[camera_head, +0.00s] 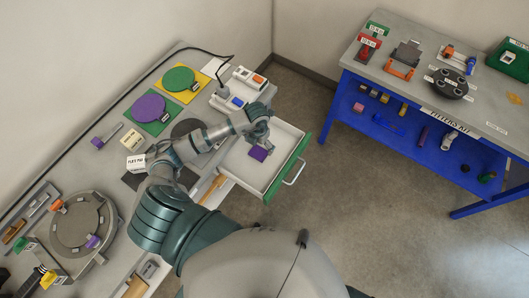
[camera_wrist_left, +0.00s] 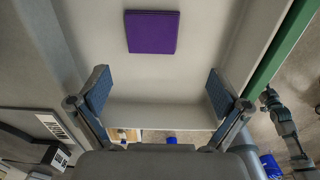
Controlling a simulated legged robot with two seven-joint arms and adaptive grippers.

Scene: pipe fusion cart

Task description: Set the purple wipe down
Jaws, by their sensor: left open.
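The purple wipe (camera_head: 258,153) is a small flat purple square in the open drawer (camera_head: 234,164), which has a white inside and a green front. In the left wrist view the wipe (camera_wrist_left: 152,32) lies flat on the pale drawer floor, beyond the fingertips and apart from them. My left gripper (camera_head: 264,141) is over the drawer, close to the wipe. In the left wrist view its two blue-padded fingers (camera_wrist_left: 158,92) are spread wide with nothing between them. My right gripper is not seen in either view.
The drawer's green front (camera_head: 287,168) with its handle sticks out over the floor. The workbench (camera_head: 98,187) at left holds a purple disc (camera_head: 149,107), a green disc (camera_head: 179,79) and a round fixture (camera_head: 80,225). A blue-framed table (camera_head: 400,92) stands at right, with open floor between.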

